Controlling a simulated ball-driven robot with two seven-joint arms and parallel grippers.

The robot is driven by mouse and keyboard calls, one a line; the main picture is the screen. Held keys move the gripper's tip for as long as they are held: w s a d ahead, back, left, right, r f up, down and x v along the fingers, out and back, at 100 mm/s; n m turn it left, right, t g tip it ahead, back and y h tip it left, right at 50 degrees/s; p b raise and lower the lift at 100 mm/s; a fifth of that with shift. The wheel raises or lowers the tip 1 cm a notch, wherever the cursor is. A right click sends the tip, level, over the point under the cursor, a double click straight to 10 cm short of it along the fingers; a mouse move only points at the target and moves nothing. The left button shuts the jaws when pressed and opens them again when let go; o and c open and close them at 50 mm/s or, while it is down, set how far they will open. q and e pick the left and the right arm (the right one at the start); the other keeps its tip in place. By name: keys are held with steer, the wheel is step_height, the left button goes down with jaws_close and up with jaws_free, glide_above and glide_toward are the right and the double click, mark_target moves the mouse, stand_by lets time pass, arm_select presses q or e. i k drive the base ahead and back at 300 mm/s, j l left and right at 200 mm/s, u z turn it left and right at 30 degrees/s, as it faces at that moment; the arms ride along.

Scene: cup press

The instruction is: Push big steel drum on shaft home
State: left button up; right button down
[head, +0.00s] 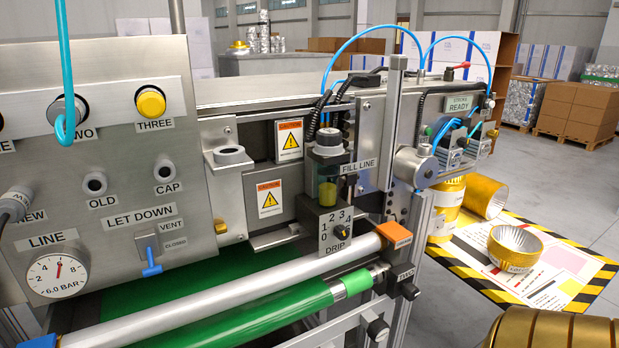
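No big steel drum on a shaft can be made out for sure. A short steel cylinder (416,168) sits against the machine's right end, beside the upright post. A long silver roller (225,298) runs along the machine's front, above a green roller (240,322). An orange block (394,235) is at the silver roller's right end. Neither of my grippers shows in the head view.
The control panel (120,205) fills the left. Gold cups, one lying on its side (486,197) and one open upward (515,247), are around a striped mat (597,262). A gold ribbed shape (555,328) is cut off at bottom right. Grey floor is clear beyond the mat.

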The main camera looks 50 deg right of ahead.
mark_target(409, 168)
steer(key=z, duration=0.4)
steer(key=l+z, duration=0.1)
steer(key=z, duration=0.75)
steer(key=i+l+z, duration=0.1)
steer(key=z, duration=0.75)
